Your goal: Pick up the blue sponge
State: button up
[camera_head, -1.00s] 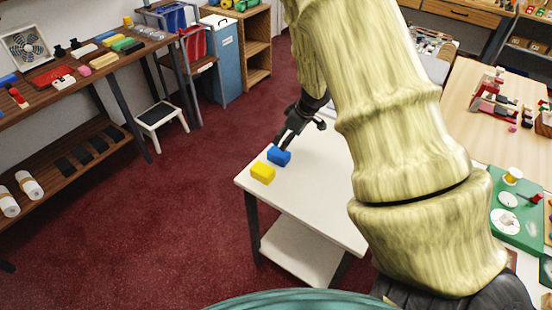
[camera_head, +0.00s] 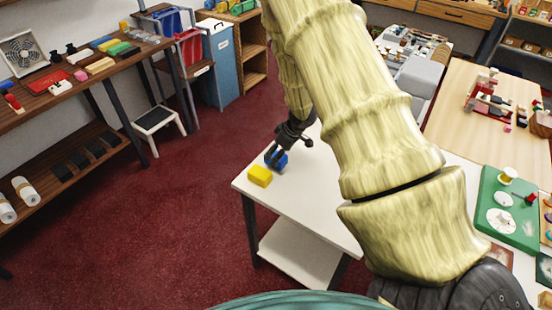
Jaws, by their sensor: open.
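The blue sponge (camera_head: 281,164), a small blue block, lies on the white table (camera_head: 302,202) near its far left edge. A yellow block (camera_head: 260,176) lies just in front of it and to its left. My gripper (camera_head: 275,158) is open and low at the blue sponge, with a dark finger across the sponge's upper left part. The finger hides some of the sponge. I cannot tell whether the fingers touch it or stand on both sides of it.
My arm covers the right part of the white table. A long wooden bench (camera_head: 75,82) with several objects stands at the left. A small step stool (camera_head: 153,119) stands on the red carpet. A light wooden table (camera_head: 468,115) is at the right.

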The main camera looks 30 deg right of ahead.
jog(key=shift+p+x, duration=0.3)
jog(key=shift+x, duration=1.3)
jog(key=shift+c, duration=0.4)
jog(key=c, duration=0.8)
